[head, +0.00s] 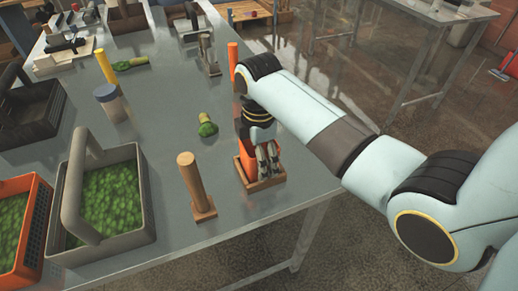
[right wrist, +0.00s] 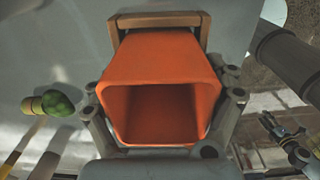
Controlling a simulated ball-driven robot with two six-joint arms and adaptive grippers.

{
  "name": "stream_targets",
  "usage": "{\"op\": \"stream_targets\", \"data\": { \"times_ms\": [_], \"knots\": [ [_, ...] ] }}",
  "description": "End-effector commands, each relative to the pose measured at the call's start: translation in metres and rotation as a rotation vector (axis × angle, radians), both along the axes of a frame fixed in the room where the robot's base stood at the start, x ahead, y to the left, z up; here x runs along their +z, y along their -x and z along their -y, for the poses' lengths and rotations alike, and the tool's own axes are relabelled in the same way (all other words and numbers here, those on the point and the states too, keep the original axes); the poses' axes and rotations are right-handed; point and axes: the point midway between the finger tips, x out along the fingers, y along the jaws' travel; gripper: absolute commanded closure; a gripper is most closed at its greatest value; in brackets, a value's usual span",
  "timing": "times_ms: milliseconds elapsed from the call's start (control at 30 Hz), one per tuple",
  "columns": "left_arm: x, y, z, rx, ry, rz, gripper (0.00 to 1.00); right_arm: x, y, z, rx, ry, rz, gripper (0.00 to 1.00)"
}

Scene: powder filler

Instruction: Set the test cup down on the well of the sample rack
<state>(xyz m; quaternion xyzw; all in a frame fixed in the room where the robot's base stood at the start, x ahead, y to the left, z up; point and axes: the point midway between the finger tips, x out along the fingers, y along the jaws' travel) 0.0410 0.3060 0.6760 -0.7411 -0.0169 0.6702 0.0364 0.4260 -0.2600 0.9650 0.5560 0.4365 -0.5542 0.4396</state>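The test cup is an orange, square-sided cup (head: 246,158), its open mouth facing the camera in the right wrist view (right wrist: 160,112). My right gripper (head: 264,158) points down, with its grey fingers closed against both sides of the cup. The sample rack is a low wooden frame (head: 264,184) near the table's right edge; its rim also shows beyond the cup in the right wrist view (right wrist: 158,20). The cup is at the rack, its lower end over or inside the frame. Its base and the well are hidden, so contact cannot be told. My left gripper is out of view.
A wooden post (head: 190,182) stands left of the rack. A green-ended tool (head: 207,125) lies behind it. An orange post (head: 232,58) stands farther back. Grey (head: 110,190) and orange (head: 40,225) baskets of green pieces fill the left side. The front right table edge is close.

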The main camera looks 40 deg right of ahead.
Motion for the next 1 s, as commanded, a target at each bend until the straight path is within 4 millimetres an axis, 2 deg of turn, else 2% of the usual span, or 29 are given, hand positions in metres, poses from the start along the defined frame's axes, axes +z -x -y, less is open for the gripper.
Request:
{"op": "stream_targets", "data": {
  "times_ms": [67, 333, 433, 567, 800, 1000],
  "knots": [
    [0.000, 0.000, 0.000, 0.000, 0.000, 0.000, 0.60, 0.000, 0.000, 0.000, 0.000, 0.000, 0.000, 0.00],
    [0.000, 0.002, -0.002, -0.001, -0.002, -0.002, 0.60, 0.001, 0.000, 0.000, 0.000, 0.000, 0.000, 0.00],
    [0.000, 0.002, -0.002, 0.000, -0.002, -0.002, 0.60, 0.008, 0.000, 0.000, 0.000, 0.000, 0.000, 0.00],
    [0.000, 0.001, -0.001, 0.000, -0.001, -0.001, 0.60, 0.030, -0.001, 0.000, 0.000, 0.000, 0.003, 0.00],
    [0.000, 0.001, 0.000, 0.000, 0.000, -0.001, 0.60, 0.084, -0.001, 0.000, 0.000, 0.001, 0.004, 0.00],
    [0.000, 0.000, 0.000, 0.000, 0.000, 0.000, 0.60, 0.113, 0.000, 0.000, 0.000, 0.000, 0.002, 0.00]
  ]
}}
